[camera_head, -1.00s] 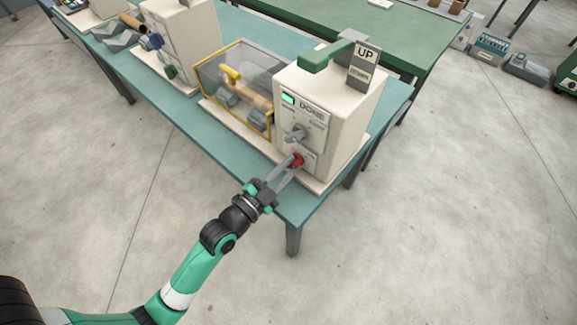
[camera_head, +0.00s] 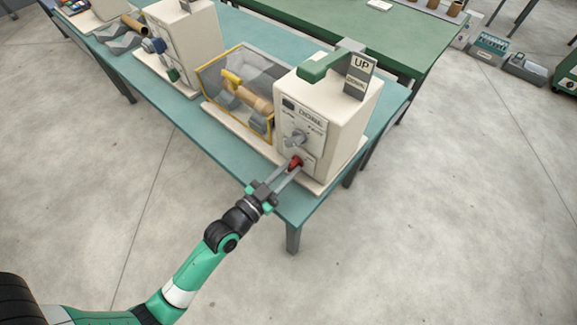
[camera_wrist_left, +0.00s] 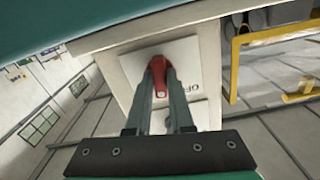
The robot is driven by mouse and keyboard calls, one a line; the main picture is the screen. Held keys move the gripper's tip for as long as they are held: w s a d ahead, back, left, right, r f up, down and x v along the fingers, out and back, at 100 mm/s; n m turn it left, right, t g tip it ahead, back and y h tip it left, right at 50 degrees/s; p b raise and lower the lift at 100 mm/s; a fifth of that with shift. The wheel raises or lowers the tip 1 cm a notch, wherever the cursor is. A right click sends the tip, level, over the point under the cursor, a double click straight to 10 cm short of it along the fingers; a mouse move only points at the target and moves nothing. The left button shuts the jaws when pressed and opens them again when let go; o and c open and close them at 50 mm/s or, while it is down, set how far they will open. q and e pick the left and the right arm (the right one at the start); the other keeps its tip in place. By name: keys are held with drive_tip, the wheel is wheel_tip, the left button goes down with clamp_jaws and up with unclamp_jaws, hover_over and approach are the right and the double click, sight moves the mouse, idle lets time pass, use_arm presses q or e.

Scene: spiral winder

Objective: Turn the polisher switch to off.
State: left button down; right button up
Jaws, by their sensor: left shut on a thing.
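The polisher (camera_head: 330,115) is a cream box at the right end of the teal table, with a sign reading UP and DOWN on top. Its front has a dark indicator window marked DONE, a grey knob (camera_head: 298,138) and, below that, a red switch (camera_head: 296,163). My left gripper (camera_head: 290,170) reaches the red switch and is shut on it. In the left wrist view the red switch (camera_wrist_left: 160,78) sits between the fingers, on a white plate with partly hidden lettering. My right gripper is not in view.
A yellow-framed clear guard box (camera_head: 236,90) stands left of the polisher. Another cream machine (camera_head: 188,45) is farther left on the teal table (camera_head: 250,185). A green table (camera_head: 385,35) stands behind. The floor in front is clear.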

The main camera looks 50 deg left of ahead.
use_arm(q)
drive_tip(key=n+p, duration=0.1)
drive_tip(key=n, duration=0.3)
drive_tip(key=shift+r+n, duration=0.1)
drive_tip(key=shift+n, duration=0.2)
drive_tip(key=n+p, duration=0.1)
drive_tip(key=n, duration=0.4)
idle(0.3)
drive_tip(key=c, duration=0.8)
unclamp_jaws()
